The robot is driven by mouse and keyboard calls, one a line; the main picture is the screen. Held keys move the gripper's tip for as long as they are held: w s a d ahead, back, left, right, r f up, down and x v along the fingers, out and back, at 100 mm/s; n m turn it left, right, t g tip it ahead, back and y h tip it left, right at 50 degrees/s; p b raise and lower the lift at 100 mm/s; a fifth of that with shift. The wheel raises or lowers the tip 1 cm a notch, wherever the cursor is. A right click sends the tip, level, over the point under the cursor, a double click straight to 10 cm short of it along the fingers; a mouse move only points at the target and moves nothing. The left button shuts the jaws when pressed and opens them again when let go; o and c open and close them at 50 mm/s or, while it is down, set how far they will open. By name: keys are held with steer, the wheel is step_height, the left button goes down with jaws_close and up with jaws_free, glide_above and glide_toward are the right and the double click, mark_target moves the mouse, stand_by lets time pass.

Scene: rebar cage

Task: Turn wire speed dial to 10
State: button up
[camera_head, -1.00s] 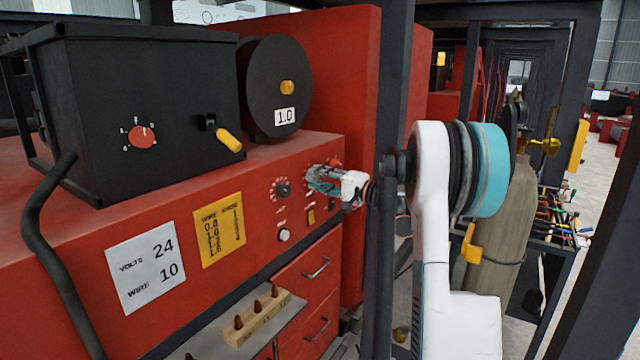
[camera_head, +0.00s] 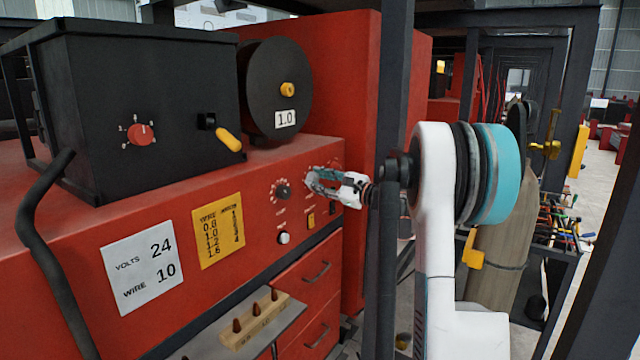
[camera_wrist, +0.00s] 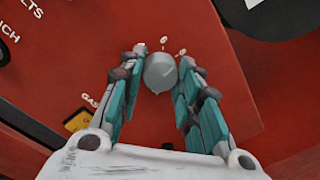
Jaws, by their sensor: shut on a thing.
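The wire speed dial (camera_wrist: 160,72) is a round grey knob on the red panel, with small white numbers near its upper rim. In the wrist view my gripper (camera_wrist: 160,82) has one finger on each side of the knob and is shut on it. A white card (camera_head: 143,267) reads volts 24, wire 10. The dial's exact setting cannot be read.
A dark upright post (camera_head: 385,100) stands close to my arm. A yellow chart (camera_head: 219,232) is on the panel.

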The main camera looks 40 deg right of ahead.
steer(key=m, duration=0.5)
steer(key=shift+m, duration=0.4)
steer(key=shift+m+g, duration=0.3)
steer(key=shift+m, duration=2)
steer(key=o, duration=1)
steer(key=shift+o, duration=0.2)
steer(key=v, duration=1.2)
steer(key=shift+a, duration=0.2)
